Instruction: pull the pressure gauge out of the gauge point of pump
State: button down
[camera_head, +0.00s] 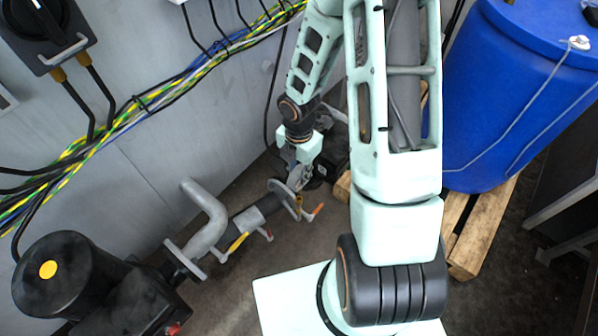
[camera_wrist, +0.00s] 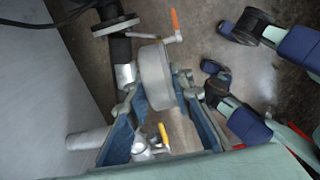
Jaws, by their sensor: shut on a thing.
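The pressure gauge (camera_wrist: 153,78) is a round pale grey body in the middle of the wrist view. My gripper (camera_wrist: 155,90) has its two fingers on either side of the gauge and is shut on it. The gauge hides the gauge point, so I cannot tell whether its stem is still seated. In the head view my gripper (camera_head: 300,178) is low over the far end of the pump's pipework, and the gauge is not clear there. The pump (camera_head: 70,280), with a black motor, stands at the lower left. Its bent grey pipe (camera_head: 207,215) rises beside the wall.
A yellow valve handle (camera_head: 237,243) and an orange one (camera_head: 318,209) stick out along the pipework close to my gripper. A round flange (camera_wrist: 115,25) lies near the gauge. The grey wall with cables (camera_head: 190,75) is at left. A blue barrel (camera_head: 510,90) stands on a pallet (camera_head: 480,225) at right.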

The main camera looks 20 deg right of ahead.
jog(key=shift+r+p, duration=1.8)
jog(key=shift+r, duration=0.4)
